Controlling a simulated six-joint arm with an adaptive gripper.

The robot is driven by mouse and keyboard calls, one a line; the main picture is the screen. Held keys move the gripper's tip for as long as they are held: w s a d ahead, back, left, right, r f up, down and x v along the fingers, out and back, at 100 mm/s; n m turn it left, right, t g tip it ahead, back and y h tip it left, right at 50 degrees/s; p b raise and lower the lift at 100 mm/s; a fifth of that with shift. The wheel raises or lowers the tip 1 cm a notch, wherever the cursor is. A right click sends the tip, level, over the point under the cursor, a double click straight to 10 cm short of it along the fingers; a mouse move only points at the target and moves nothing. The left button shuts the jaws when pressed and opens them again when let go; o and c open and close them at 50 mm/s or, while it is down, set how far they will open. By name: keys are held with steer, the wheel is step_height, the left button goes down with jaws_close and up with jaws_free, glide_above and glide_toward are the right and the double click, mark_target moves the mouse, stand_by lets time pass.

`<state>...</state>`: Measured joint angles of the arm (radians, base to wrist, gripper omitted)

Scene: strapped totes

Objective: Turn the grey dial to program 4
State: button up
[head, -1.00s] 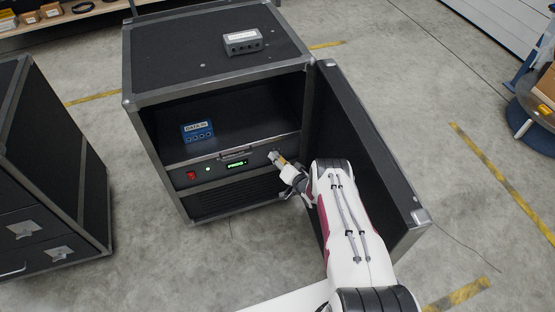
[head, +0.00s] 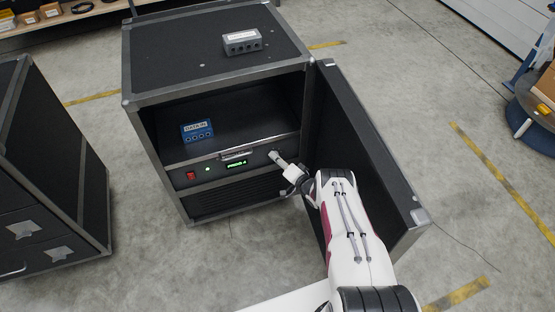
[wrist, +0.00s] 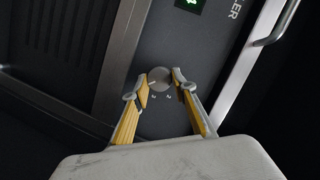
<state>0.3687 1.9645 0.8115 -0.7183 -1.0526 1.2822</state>
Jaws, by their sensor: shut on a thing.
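The grey dial (wrist: 159,78) sits on the dark front panel of the controller (head: 215,173) in the open case, with a pale pointer mark on its face. My gripper (wrist: 161,80) is shut on the dial, with one yellow-padded finger on each side of it. In the head view my gripper (head: 275,156) reaches the right end of the panel and hides most of the dial. The green display (head: 237,164) reads PROG 4. Only its edge shows in the wrist view (wrist: 190,3).
A red switch (head: 191,175) and a green light are left of the display. A blue box (head: 197,131) stands on the shelf above. A grey box (head: 242,42) is on the case top. The open door (head: 365,150) stands close to the right of my arm.

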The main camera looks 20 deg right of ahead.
steer(key=o, duration=1.1)
steer(key=v, duration=1.2)
steer(key=shift+w, duration=0.1)
stand_by(0.7)
